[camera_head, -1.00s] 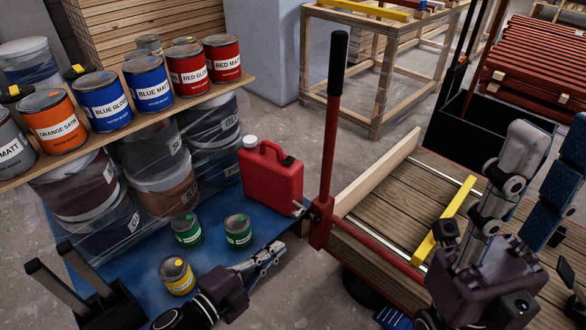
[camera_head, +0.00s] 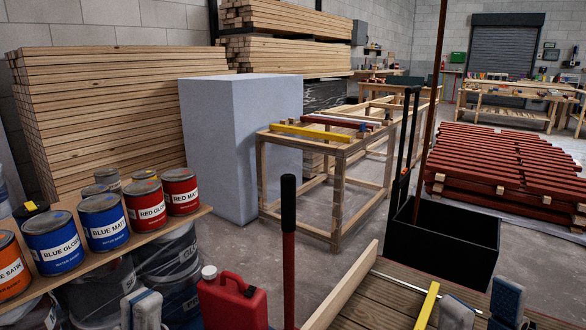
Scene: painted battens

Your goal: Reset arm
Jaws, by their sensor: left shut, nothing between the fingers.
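My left gripper (camera_head: 141,306) shows only by its grey fingertips at the bottom edge of the head view, left of the red jerrycan (camera_head: 232,304). The tips point up and sit close together, shut with nothing between them. My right gripper (camera_head: 482,308) shows by two upright fingertips at the bottom right, over the decking boards. A clear gap lies between these tips, so it is open, and I see nothing in it. The rest of both arms is below the picture.
Paint tins stand on a wooden shelf (camera_head: 100,262) at left. An upright red lever with a black grip (camera_head: 289,230) rises near the middle. A yellow batten (camera_head: 427,306) lies on the decking (camera_head: 375,300). Behind are a black bin (camera_head: 440,245), a wooden bench (camera_head: 338,190) and red battens (camera_head: 500,160).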

